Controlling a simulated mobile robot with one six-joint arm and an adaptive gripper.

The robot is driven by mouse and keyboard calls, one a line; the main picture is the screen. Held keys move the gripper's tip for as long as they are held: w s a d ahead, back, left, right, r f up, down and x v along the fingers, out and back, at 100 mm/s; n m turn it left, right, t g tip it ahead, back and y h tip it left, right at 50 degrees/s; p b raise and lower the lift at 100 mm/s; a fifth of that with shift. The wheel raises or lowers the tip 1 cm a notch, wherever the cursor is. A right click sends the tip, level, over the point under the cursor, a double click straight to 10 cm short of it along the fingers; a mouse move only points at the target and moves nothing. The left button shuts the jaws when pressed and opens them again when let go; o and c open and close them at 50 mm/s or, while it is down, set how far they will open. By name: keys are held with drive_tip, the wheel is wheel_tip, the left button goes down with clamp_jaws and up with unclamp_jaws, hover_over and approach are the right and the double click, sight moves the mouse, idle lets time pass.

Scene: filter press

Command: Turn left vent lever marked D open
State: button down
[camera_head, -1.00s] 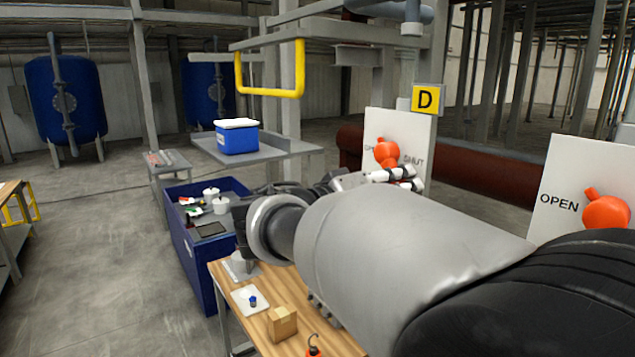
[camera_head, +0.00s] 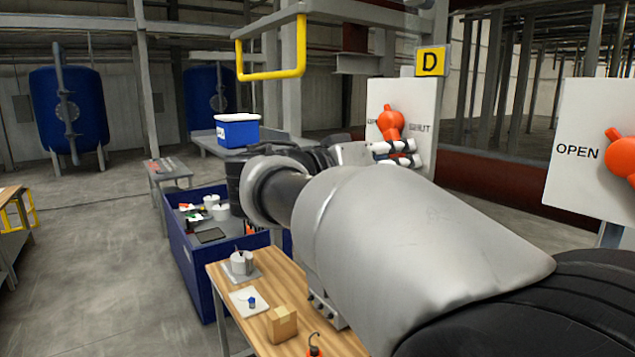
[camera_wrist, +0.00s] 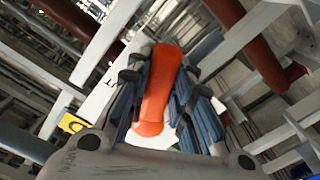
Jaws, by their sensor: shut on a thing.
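The orange lever (camera_head: 391,119) is on a white panel (camera_head: 380,90) under the yellow D sign (camera_head: 430,62) in the head view. The label at the panel's right reads partly as "SHUT"; the left label is mostly covered. My gripper (camera_head: 397,153) is at the lower part of the lever, its far side partly hidden by my arm. In the wrist view the orange lever (camera_wrist: 157,88) lies lengthwise between the blue-grey pads of my gripper (camera_wrist: 160,90), which is shut on it. The lever's exact angle on the panel is hard to tell.
A second panel (camera_head: 570,180) marked OPEN carries another orange lever (camera_head: 622,157) at the right. A wooden table (camera_head: 235,300) with a cardboard box (camera_head: 282,323) stands below my arm. A yellow rail frame (camera_head: 270,74) hangs upper left of the D panel. Floor at left is open.

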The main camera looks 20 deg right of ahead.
drive_tip(key=w+a+m+b, duration=0.1)
drive_tip(key=w+m+b, duration=0.2)
drive_tip(key=m+b, duration=0.2)
drive_tip(key=w+a+r+m+b, duration=0.1)
drive_tip(key=w+m+b, duration=0.3)
drive_tip(key=m, duration=0.5)
drive_tip(key=shift+a+m+b, duration=0.25)
drive_tip(key=shift+m+b, duration=0.15)
drive_tip(key=shift+b, duration=0.3)
drive_tip(key=shift+r, duration=0.15)
drive_tip(key=c, duration=1.4)
unclamp_jaws()
drive_tip(key=v, duration=1.2)
